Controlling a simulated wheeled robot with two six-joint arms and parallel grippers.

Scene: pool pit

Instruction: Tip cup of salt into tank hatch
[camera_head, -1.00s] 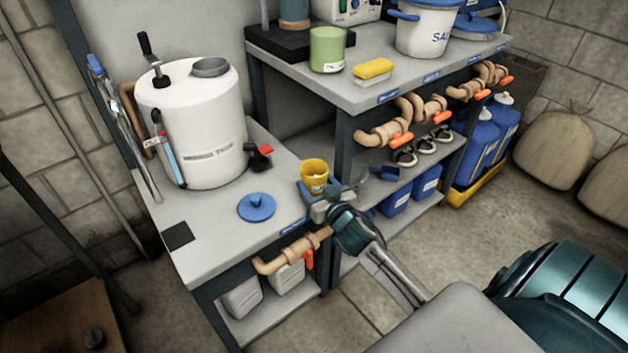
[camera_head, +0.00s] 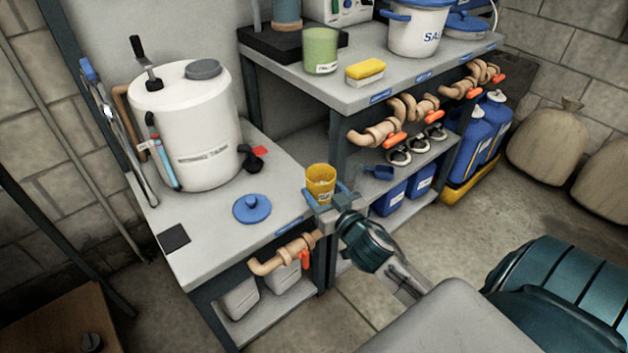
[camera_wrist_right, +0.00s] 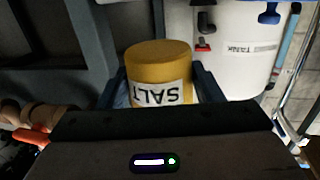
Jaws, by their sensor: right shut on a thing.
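My right gripper (camera_head: 322,196) is shut on the yellow cup (camera_head: 320,178). It holds the cup upright near the right front edge of the lower bench, with pale contents showing inside. In the right wrist view the cup (camera_wrist_right: 158,78) sits between the two fingers and its label reads SALT. The white tank (camera_head: 188,130) stands to the left on the lower bench. A grey round hatch (camera_head: 203,69) is on the tank's top, beside a black crank handle. My left gripper is not in view.
A blue lid (camera_head: 252,208) and a dark square pad (camera_head: 173,238) lie on the lower bench (camera_head: 205,247). The higher bench (camera_head: 360,95) on the right holds a green cup (camera_head: 320,50), a yellow sponge (camera_head: 366,71) and a white salt tub (camera_head: 418,30). Valves line its front.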

